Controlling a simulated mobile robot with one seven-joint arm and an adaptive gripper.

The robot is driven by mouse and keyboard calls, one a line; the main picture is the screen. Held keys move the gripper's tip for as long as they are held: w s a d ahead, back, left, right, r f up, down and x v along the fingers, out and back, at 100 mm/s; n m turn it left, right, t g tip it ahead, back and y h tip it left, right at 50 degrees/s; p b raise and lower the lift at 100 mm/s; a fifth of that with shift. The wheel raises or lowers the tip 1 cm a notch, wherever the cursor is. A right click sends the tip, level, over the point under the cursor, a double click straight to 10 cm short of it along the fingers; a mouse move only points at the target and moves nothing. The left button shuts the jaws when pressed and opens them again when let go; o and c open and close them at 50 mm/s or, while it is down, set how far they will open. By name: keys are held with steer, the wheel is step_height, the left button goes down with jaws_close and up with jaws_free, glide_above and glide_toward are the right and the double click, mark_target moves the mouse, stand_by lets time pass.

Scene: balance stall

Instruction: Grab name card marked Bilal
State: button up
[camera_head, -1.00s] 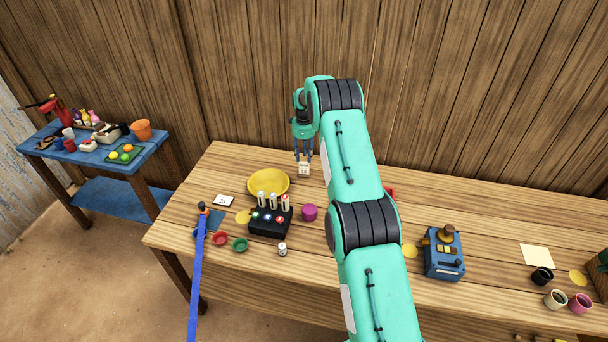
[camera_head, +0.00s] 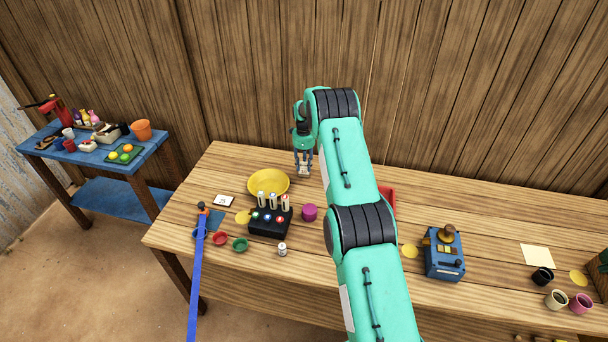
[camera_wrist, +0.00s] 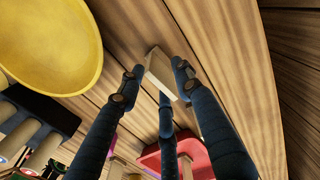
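A small off-white card or block (camera_head: 304,170) stands on the wooden table, to the right of the yellow dish. It also shows in the wrist view (camera_wrist: 162,76), where no writing can be read, so I cannot confirm the name Bilal. My gripper (camera_head: 303,166) is directly above it, fingers pointing down around it. In the wrist view my gripper's fingers (camera_wrist: 158,75) stand on either side of the card, spread, with no clear grip on it. Another white card (camera_head: 223,200) with dark, unreadable marks lies left of the dish.
The yellow dish (camera_head: 268,184) is close on the left of my gripper. A black stand (camera_head: 270,222) with upright pale cylinders and a magenta cylinder (camera_head: 309,212) are nearer the front. A red tray (camera_head: 388,196) is partly behind my arm. A wooden wall rises behind the table.

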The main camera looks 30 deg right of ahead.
mark_target(304, 175)
steer(key=shift+f, duration=1.8)
jaws_close()
